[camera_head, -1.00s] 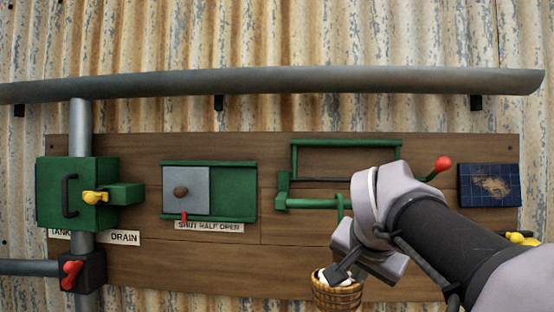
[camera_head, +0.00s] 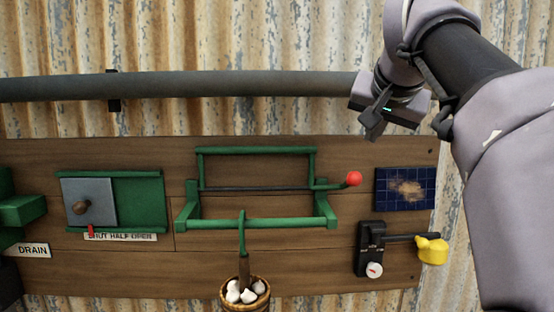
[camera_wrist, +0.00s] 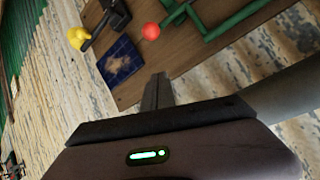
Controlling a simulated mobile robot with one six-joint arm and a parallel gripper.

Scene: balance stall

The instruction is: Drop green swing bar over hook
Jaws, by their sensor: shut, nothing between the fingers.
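The green swing bar (camera_head: 256,150) is a U-shaped frame standing raised above a black rod, with a red ball (camera_head: 353,179) on a short lever at its right. Below it, a fixed green rail (camera_head: 290,224) runs across the board. My gripper (camera_head: 371,126) is shut and empty, up and right of the bar, in front of the pipe. In the wrist view my fingers (camera_wrist: 158,90) are together, below the red ball (camera_wrist: 151,31).
A thick grey pipe (camera_head: 230,86) runs above the board. A half-open sliding shutter (camera_head: 88,201) is at left. The space before the bar is clear.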

